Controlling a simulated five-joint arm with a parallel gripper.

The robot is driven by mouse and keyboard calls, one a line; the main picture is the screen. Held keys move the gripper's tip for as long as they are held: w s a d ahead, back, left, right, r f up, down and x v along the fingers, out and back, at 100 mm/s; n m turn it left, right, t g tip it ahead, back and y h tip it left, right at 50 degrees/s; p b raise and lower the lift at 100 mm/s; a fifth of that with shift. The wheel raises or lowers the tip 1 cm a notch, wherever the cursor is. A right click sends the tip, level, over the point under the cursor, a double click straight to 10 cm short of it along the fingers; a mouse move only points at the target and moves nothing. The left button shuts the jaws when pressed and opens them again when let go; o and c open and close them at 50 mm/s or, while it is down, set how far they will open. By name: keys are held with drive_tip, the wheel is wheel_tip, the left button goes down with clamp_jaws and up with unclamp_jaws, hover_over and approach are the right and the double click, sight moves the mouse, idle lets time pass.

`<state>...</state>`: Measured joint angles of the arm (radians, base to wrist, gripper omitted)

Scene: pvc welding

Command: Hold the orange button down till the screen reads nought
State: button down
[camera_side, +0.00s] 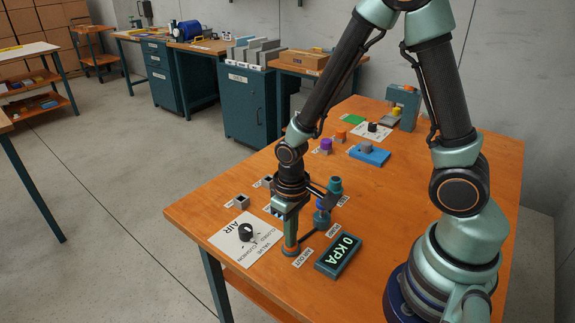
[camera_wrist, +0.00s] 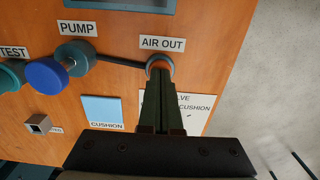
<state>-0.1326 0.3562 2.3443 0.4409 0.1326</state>
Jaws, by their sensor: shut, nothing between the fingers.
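The orange button (camera_side: 290,251) sits at the table's front edge by the AIR OUT label. In the wrist view its orange rim (camera_wrist: 160,60) shows around my fingertips, inside a grey collar. My gripper (camera_side: 290,243) points straight down with its fingers shut and empty, the tips on the button. The tips (camera_wrist: 159,76) cover most of the button's top, so how far it is pressed is hard to see. The screen (camera_side: 340,256) stands just right of the button and reads 0 KPA. Only a dark edge of the screen (camera_wrist: 162,5) shows in the wrist view.
Left of my gripper lies a white valve card (camera_side: 228,244) with a black knob (camera_side: 246,231). A light blue cushion pad (camera_wrist: 101,110) is near. Further back lies a blue block (camera_side: 370,155).

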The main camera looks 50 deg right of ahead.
idle(0.4)
drive_tip(key=shift+r, duration=1.85)
drive_tip(key=shift+r, duration=0.15)
drive_tip(key=d+r+t, duration=0.2)
drive_tip(key=r, duration=0.7)
drive_tip(key=s+d+r+t, duration=0.1)
drive_tip(key=d+r+t, duration=0.1)
drive_tip(key=r, duration=0.8)
drive_tip(key=shift+s+t, duration=0.25)
drive_tip(key=shift+t, duration=0.55)
